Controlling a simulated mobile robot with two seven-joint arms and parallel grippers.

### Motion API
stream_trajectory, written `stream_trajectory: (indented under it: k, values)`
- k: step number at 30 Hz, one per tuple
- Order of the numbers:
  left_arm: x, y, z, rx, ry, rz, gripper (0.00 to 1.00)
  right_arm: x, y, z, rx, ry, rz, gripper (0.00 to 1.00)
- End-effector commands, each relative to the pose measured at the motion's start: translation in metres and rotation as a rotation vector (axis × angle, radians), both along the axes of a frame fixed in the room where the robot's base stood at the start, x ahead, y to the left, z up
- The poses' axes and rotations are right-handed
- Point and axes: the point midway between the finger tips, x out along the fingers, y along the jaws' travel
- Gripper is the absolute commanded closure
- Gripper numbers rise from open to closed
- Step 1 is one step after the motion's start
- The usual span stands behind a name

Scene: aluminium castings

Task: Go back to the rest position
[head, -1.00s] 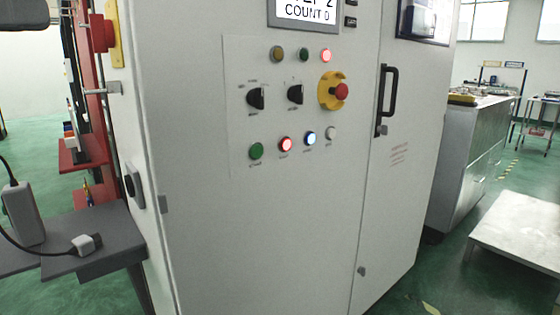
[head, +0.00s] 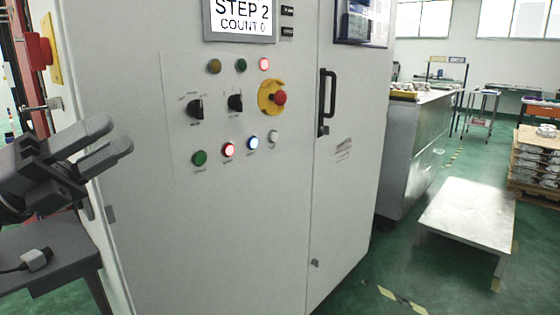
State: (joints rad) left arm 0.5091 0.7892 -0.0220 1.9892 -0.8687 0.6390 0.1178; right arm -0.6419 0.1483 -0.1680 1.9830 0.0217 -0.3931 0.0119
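My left gripper (head: 116,138) shows at the left of the head view, in front of the control cabinet's left edge. Its two grey fingers are apart with a gap between them, and nothing shows in the gap. The control cabinet (head: 250,220) fills the middle, with a display (head: 240,18) reading "STEP 2 COUNT 0". Its panel carries lamps, two black selector knobs and a red emergency stop (head: 279,98) on a yellow base. My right gripper is out of the picture.
A grey shelf (head: 62,258) with a small grey plug (head: 36,259) is below my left gripper. A low pale platform (head: 465,215) and a metal cabinet (head: 415,150) stand at right. A pallet stack of castings (head: 535,165) is at far right. Green floor is open between.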

Motion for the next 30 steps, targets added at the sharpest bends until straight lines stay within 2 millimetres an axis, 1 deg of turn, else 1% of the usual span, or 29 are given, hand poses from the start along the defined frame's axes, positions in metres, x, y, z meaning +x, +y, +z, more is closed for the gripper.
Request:
stream_trajectory:
  k: [1,2,3,5,6,8,9,11,12,14,15,17,18,20,21,23,24,27,30]
  values:
    - [0.008,0.0,-0.016,-0.094,0.085,-0.013,0.61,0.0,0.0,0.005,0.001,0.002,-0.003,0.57]
    - [0.013,0.0,-0.026,-0.15,0.133,-0.015,0.61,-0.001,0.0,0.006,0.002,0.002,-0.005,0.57]
    - [0.019,0.002,-0.039,-0.224,0.197,-0.015,0.61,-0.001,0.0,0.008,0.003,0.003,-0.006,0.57]
    - [0.027,0.004,-0.062,-0.334,0.298,-0.008,0.61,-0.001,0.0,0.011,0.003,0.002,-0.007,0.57]
    - [0.032,0.006,-0.079,-0.406,0.368,0.002,0.61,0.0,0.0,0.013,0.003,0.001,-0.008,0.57]
    - [0.038,0.01,-0.107,-0.513,0.476,0.024,0.61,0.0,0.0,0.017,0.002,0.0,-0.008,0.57]
    - [0.04,0.012,-0.127,-0.584,0.551,0.042,0.61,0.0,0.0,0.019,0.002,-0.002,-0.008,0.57]
    - [0.042,0.015,-0.16,-0.686,0.665,0.075,0.61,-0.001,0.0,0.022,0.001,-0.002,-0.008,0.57]
    - [0.041,0.016,-0.183,-0.752,0.744,0.103,0.61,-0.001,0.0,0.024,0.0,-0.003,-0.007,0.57]
    - [0.037,0.018,-0.219,-0.848,0.863,0.149,0.61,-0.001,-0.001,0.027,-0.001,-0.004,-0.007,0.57]
    - [0.032,0.018,-0.244,-0.91,0.943,0.184,0.61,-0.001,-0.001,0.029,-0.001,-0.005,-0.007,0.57]
    - [0.021,0.017,-0.283,-1.002,1.067,0.239,0.61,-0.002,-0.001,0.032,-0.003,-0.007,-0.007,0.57]
    - [0.011,0.016,-0.308,-1.059,1.151,0.279,0.61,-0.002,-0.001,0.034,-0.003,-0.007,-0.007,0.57]
    - [-0.008,0.012,-0.347,-1.143,1.279,0.342,0.61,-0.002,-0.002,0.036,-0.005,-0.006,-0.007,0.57]
    - [-0.023,0.009,-0.371,-1.195,1.362,0.387,0.61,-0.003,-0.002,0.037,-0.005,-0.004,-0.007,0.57]
    - [-0.049,0.002,-0.405,-1.266,1.483,0.454,0.61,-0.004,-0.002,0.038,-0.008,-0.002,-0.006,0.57]
    - [-0.066,-0.003,-0.425,-1.308,1.559,0.496,0.61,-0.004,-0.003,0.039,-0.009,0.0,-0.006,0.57]
    - [-0.106,-0.015,-0.463,-1.39,1.714,0.585,0.61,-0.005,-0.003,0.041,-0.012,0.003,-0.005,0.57]
    - [-0.135,-0.025,-0.485,-1.44,1.818,0.646,0.61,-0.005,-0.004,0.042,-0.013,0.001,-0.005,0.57]
